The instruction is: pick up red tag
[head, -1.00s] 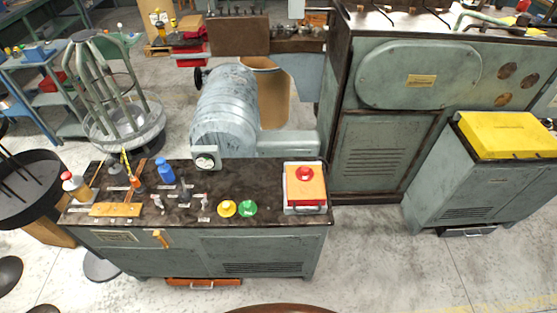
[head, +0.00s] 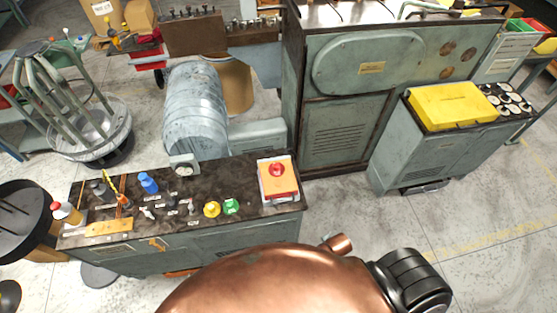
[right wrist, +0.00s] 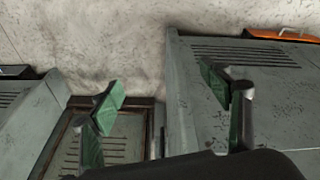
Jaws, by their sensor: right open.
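The red tag (head: 277,169), a small round red piece with a raised knob, sits on an orange-red block (head: 279,184). The block lies in a pale tray (head: 281,200) at the right end of the dark bench top. My right gripper (right wrist: 162,98) shows in the right wrist view with its two green-padded fingers spread apart and nothing between them. It faces grey cabinet panels and the floor; the red tag is not in that view. My left gripper is in neither view.
A yellow tag (head: 212,209) and a green tag (head: 232,206) stand left of the tray. A gauge (head: 184,166) stands at the bench's back edge. Open floor lies right of the bench.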

